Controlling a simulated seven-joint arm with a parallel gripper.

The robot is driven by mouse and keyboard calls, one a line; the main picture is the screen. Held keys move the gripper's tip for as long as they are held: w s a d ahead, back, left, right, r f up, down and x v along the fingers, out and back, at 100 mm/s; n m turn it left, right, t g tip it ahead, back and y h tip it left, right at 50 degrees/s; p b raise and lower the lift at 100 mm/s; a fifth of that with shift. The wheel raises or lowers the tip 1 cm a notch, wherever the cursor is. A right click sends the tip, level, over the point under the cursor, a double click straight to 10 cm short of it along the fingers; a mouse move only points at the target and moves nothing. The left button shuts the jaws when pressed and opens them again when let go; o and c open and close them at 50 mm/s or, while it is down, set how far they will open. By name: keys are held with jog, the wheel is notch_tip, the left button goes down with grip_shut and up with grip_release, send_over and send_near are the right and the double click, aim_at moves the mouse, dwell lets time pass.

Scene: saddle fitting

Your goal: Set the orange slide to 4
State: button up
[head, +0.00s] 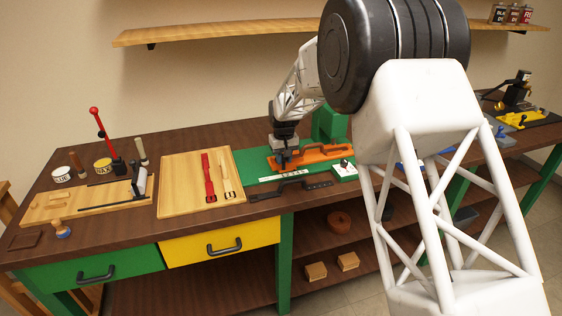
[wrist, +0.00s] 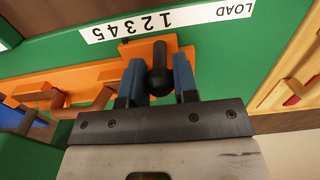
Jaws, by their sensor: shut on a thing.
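The orange slide (head: 318,154) lies on a green base (head: 252,163) in the middle of the bench in the head view. In the wrist view, an orange plate of it (wrist: 128,50) shows beside the white number strip (wrist: 160,20), which appears upside down with LOAD at the right and 1 to 5 running leftward. A black round-ended knob (wrist: 160,80) stands on the plate, near the low-number end of the strip. My gripper (head: 284,158) is shut on this knob, with a blue finger on each side. I cannot tell the exact number the slide marks.
A green block (head: 329,122) stands behind the slide.

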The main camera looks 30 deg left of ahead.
jog(key=shift+w+d, duration=0.3)
jog(key=shift+w, duration=0.1)
dwell(0.3)
jog(key=o, duration=0.7)
jog(key=shift+r, duration=0.2)
jog(key=shift+r, duration=2.8)
